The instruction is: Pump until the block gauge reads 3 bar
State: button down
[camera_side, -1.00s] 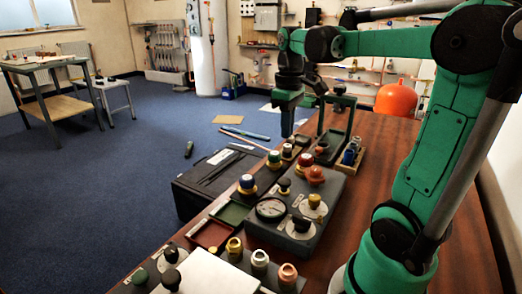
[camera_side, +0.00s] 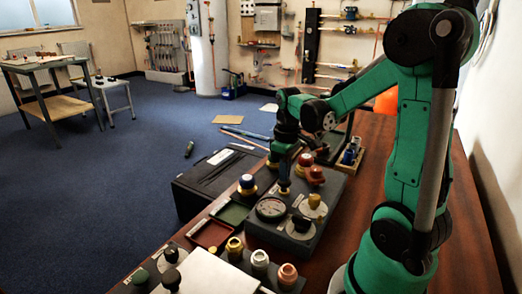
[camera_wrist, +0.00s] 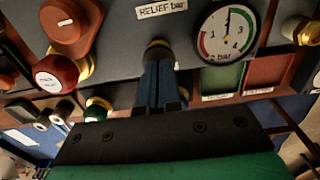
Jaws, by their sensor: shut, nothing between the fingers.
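The grey block (camera_side: 290,238) stands on the table and carries the round block gauge (camera_side: 271,208). In the wrist view the gauge (camera_wrist: 228,33) has a white dial, with its needle pointing nearly straight up, between the 1 and the 3; the exact reading is hard to tell. My gripper (camera_wrist: 158,62) is shut and empty. It points down at a dark knob on a brass collar (camera_wrist: 158,46), beside the "RELIEF bar" label; the fingertips hide much of it, and I cannot tell whether they touch. In the side view my gripper (camera_side: 284,186) is low behind the gauge.
Close by on the block are an orange knob (camera_wrist: 72,22), a red cap (camera_wrist: 56,72), and a yellow knob on a white disc (camera_side: 315,201). Green (camera_side: 233,213) and red (camera_side: 210,233) trays lie beside the block.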

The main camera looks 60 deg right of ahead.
jog(key=shift+f, duration=1.05)
jog(key=shift+r, duration=0.1)
notch_tip(320, 180, up, 14)
dwell(0.7)
